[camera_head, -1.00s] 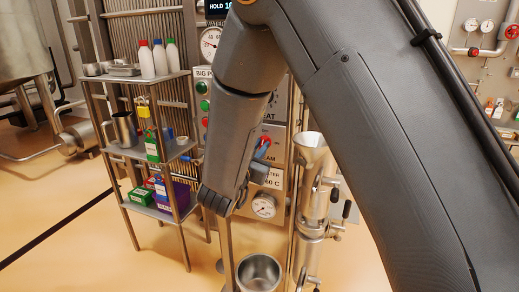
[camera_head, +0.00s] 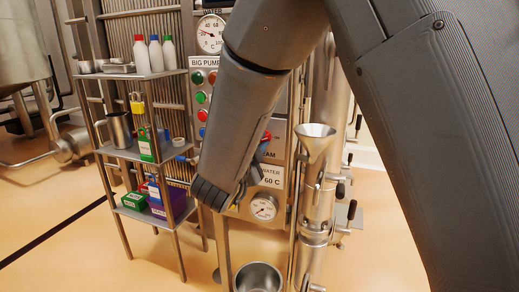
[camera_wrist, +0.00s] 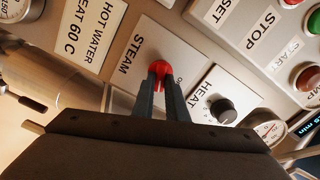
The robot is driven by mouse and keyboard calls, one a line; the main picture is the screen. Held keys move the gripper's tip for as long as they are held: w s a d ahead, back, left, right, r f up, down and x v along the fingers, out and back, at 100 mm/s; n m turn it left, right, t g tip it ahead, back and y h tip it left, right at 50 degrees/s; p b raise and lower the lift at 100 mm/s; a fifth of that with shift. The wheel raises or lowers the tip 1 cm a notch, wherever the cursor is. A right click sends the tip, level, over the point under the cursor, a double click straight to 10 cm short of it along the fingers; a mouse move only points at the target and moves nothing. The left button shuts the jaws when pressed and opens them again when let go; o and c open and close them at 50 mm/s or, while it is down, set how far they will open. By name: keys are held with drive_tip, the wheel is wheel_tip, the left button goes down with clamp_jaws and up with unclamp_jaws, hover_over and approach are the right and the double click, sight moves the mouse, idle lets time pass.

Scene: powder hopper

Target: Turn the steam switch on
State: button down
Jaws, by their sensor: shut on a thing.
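The steam switch (camera_wrist: 160,69) has a red handle on a grey plate labelled STEAM, in the middle of the wrist view. My gripper (camera_wrist: 161,84) is shut on the red handle, with one dark finger on each side of it. The fingers hide the handle's lower part and some of the plate's markings, so its exact setting is hard to read. In the head view my arm covers most of the switch, and a bit of red (camera_head: 266,136) shows beside my gripper (camera_head: 262,150).
Beside the switch are a black HEAT knob (camera_wrist: 223,110), a HOT WATER label (camera_wrist: 92,33) and several push buttons. In the head view a metal funnel (camera_head: 315,131) stands right of the panel. A shelf (camera_head: 150,75) with bottles and boxes stands left.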

drive_tip(key=shift+f+m+b, duration=0.15)
drive_tip(key=shift+m+b, duration=1.85)
drive_tip(key=shift+m, duration=0.2)
drive_tip(key=c, duration=1.8)
unclamp_jaws()
drive_tip(key=shift+o, duration=0.2)
drive_tip(key=v, duration=0.8)
